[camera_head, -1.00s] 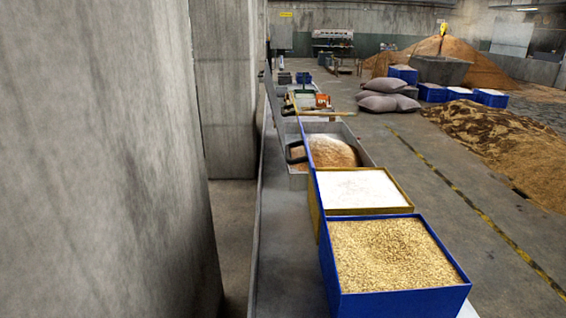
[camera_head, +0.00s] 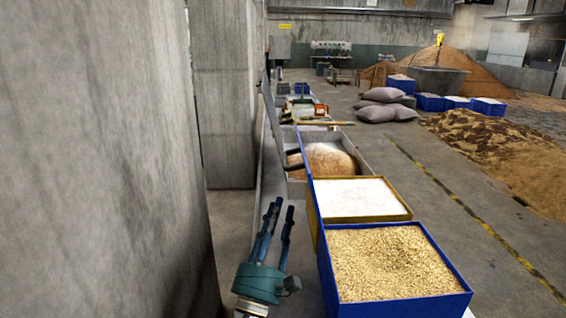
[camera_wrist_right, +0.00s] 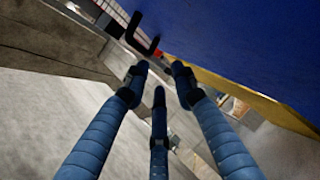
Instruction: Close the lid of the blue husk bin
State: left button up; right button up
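The blue husk bin (camera_head: 330,285) stands at the lower right of the head view, full of tan husk (camera_head: 392,262). Its blue lid (camera_head: 309,180) is raised, seen nearly edge-on along the bin's left side. In the right wrist view the lid (camera_wrist_right: 245,45) is a broad blue panel at the upper right, with a black handle (camera_wrist_right: 143,35) on it. My right gripper (camera_head: 282,206) is open and empty, left of the lid and bin. Its three blue fingers (camera_wrist_right: 158,75) point toward the handle, apart from it. My left gripper is out of view.
A yellow-edged bin (camera_head: 365,218) of white material stands behind the blue bin, then a grey container (camera_head: 350,145) with a brown heap. A concrete wall (camera_head: 100,160) fills the left. Floor right of the bins is open up to a brown pile (camera_head: 500,145).

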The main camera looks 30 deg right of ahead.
aim_at(284, 160)
jog(key=shift+n+t+h, duration=0.4)
jog(key=shift+n+t, duration=0.2)
jog(key=p+x, duration=0.1)
jog(key=x, duration=0.3)
jog(key=a+r+p+x, duration=0.1)
jog(key=x, duration=0.2)
jog(key=a+r+p+x, duration=0.1)
jog(key=p+x, duration=0.1)
jog(key=x, duration=0.2)
jog(key=shift+d+r, duration=0.2)
jog(key=shift+r, duration=0.05)
grip_shut()
